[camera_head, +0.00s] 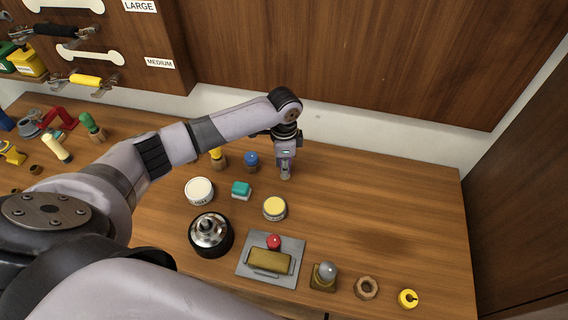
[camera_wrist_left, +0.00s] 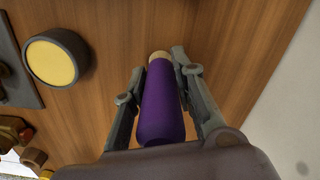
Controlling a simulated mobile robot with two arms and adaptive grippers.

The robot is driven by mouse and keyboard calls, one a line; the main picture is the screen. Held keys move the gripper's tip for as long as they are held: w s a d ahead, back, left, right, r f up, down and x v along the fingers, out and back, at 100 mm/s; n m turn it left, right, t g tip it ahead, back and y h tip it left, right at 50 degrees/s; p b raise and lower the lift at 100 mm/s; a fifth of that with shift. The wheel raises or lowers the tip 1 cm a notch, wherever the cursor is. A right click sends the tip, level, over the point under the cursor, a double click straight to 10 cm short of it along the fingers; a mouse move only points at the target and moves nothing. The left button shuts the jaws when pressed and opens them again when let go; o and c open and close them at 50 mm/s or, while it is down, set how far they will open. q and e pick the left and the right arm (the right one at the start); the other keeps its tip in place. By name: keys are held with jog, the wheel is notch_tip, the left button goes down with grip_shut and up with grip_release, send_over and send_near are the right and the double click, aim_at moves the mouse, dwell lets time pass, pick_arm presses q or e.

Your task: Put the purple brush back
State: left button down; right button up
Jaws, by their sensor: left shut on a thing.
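The purple brush (camera_wrist_left: 161,108) is between the two fingers of my left gripper, with its purple handle toward the palm and its pale tip pointing away. My left gripper (camera_head: 285,167) is shut on it and points down at the back of the wooden worktop; the gripper also fills the middle of the left wrist view (camera_wrist_left: 160,82). In the head view the gripper hides most of the brush. I cannot tell whether the tip touches the wood. My right gripper is not in view.
A blue-topped brush (camera_head: 251,160) and a yellow-handled one (camera_head: 217,158) stand left of the gripper. The worktop (camera_head: 390,215) is clear to the right.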

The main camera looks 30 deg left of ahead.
pick_arm(q)
jog(key=c, duration=1.8)
grip_release()
jog(key=shift+f, duration=0.1)
jog(key=o, duration=0.5)
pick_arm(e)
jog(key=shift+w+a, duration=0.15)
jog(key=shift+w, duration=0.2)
pick_arm(q)
notch_tip(320, 180, up, 11)
jog(key=shift+w+b, duration=0.1)
jog(key=shift+b, duration=1.05)
jog(key=shift+r, duration=0.65)
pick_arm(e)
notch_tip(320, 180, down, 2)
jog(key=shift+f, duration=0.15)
